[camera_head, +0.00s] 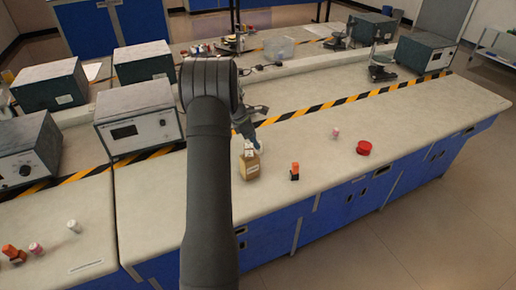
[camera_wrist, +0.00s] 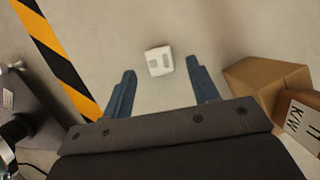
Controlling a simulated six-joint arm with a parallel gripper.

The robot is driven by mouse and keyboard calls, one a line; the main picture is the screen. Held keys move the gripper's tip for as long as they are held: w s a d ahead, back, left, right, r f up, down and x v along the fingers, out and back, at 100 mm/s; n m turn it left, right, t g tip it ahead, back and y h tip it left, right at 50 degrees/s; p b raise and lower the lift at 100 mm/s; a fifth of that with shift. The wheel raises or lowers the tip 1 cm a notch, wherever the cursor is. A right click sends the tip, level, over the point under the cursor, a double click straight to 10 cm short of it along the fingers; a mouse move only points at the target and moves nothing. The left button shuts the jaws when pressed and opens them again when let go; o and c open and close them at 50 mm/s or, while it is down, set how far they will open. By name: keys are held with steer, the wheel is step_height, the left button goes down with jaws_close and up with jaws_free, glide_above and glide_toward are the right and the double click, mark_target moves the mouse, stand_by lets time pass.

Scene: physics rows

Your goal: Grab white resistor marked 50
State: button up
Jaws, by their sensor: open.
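A small white block-like part (camera_wrist: 159,60) lies on the bench top in the wrist view, with a pale square mark on its face. No number can be read on it, so I cannot tell if it is the resistor marked 50. My gripper (camera_wrist: 162,88) is open, with one blue finger on each side of the view. The white part shows between and slightly beyond the fingertips, apart from both. In the head view my gripper (camera_head: 248,132) is partly hidden by my own arm, above the bench behind a brown box.
The brown box (camera_wrist: 256,82) with a lettered label stands close to the right finger. Yellow-black tape (camera_wrist: 58,58) and a dark instrument are at left. An orange-black part (camera_head: 295,171), a pink part (camera_head: 336,133) and a red round part (camera_head: 364,148) stand farther right.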

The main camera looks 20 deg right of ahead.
steer(key=x, duration=0.4)
steer(key=shift+d+f, duration=0.1)
steer(key=shift+f, duration=0.15)
steer(key=c, duration=1.1)
steer(key=shift+o, duration=0.2)
steer(key=shift+r, duration=0.15)
